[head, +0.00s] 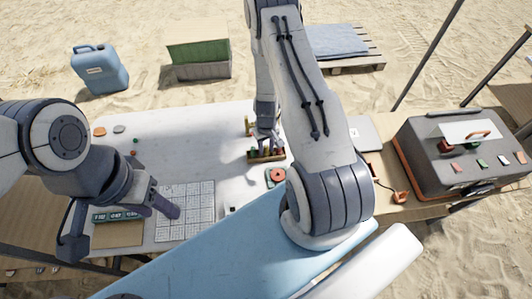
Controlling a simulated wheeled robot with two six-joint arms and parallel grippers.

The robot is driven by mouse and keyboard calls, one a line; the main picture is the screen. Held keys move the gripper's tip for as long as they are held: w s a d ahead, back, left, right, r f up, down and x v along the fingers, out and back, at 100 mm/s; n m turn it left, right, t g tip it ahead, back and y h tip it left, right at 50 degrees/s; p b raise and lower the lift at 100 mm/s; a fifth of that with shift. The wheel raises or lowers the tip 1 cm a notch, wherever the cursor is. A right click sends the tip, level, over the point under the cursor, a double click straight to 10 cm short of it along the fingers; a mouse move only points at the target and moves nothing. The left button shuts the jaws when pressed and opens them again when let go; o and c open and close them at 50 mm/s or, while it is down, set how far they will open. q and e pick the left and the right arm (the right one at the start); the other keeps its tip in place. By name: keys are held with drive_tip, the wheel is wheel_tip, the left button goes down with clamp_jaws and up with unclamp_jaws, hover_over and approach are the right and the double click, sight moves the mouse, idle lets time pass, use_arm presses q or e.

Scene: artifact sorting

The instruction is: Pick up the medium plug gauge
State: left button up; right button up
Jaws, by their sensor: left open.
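No part is clearly recognisable as the medium plug gauge at this size. A small wooden rack (266,156) with red and green upright pieces stands on the white table, right of its middle. My right gripper (266,140) points down at this rack from behind. Its fingertips are small and partly mixed with the pieces, so I cannot tell whether it holds one. I see nothing between the fingers.
A gridded white sheet (186,208) lies on the white table (190,125). A red ring on a dark green base (276,176) is near the rack. Small discs (119,129) lie at the back left. A grey case (455,155) stands right. The table's left middle is fairly clear.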

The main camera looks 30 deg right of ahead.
clamp_jaws()
drive_tip(key=shift+r, duration=0.2)
